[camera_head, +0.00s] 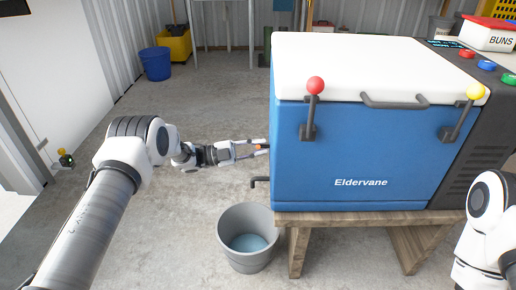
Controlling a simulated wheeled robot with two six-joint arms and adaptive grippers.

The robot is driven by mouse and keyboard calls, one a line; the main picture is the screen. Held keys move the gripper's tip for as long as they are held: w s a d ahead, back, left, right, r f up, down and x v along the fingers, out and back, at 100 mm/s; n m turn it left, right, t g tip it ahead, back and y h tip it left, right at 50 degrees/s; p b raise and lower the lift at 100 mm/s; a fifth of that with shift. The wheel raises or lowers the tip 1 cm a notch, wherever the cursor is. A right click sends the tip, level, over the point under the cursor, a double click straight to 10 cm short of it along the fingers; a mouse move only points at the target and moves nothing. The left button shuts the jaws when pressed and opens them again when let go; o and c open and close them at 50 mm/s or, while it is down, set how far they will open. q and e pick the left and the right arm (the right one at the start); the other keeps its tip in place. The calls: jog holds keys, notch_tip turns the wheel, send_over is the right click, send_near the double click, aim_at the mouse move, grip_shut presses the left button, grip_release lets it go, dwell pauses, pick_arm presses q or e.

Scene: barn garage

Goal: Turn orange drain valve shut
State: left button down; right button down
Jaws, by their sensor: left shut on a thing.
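The blue cooler (360,150) with a white lid stands on a wooden bench. My left gripper (256,149) reaches in from the left and is shut at the cooler's left side. A small bit of orange, the drain valve (259,146), shows between its fingers; the fingers hide most of it, so I cannot tell how it is turned. A dark bent spout (259,181) sticks out below, above a grey bucket (248,240) with bluish water in it. Of my right arm only links show at the lower right; its gripper is out of view.
The wooden bench (345,218) carries the cooler. A blue bucket (155,63) and a yellow bin (175,46) stand at the back. The concrete floor left of the cooler is mostly clear.

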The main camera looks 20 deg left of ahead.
pick_arm(q)
jog(key=m, duration=0.3)
jog(key=shift+w+a+h+b, duration=0.1)
jog(key=shift+h+b, duration=0.2)
jog(key=shift+b, duration=0.05)
jog(key=shift+m+g+h+b, duration=0.2)
jog(key=shift+m+g, duration=0.25)
jog(key=shift+m, duration=0.85)
jog(key=shift+m+g+h+b, duration=0.1)
jog(key=shift+m+g+b, duration=0.3)
jog(key=shift+m, duration=0.9)
jog(key=c, duration=1.1)
grip_release()
jog(key=shift+c, duration=0.2)
jog(key=shift+f, duration=0.1)
